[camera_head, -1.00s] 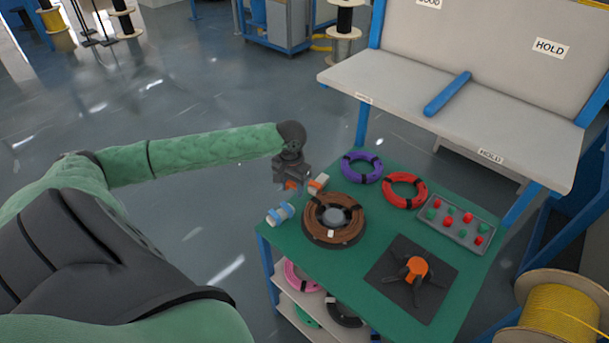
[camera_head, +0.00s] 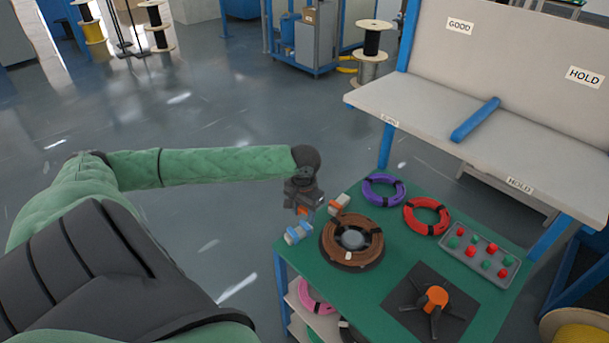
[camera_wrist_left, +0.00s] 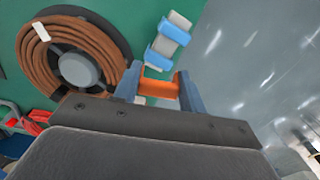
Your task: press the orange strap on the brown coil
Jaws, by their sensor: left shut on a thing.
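My left gripper (camera_head: 303,208) is shut on an orange strap (camera_wrist_left: 159,92), which shows between its blue fingers in the left wrist view. The brown coil (camera_head: 370,251) lies flat on a dark round holder with a grey hub, near the left edge of the green table top (camera_head: 378,293). A small white tag sits on the coil's near side. The coil also shows in the left wrist view (camera_wrist_left: 38,75), to the left of the fingers. The gripper is beyond and left of the coil, apart from it. My right gripper is out of view.
A blue-banded white block (camera_head: 297,233) and an orange-banded one (camera_head: 339,203) are close to the gripper. Purple (camera_head: 370,190) and red (camera_head: 412,219) coils, a button tray (camera_head: 478,256) and a dark fixture with an orange hub (camera_head: 436,297) occupy the table. A shelf (camera_head: 440,118) stands behind.

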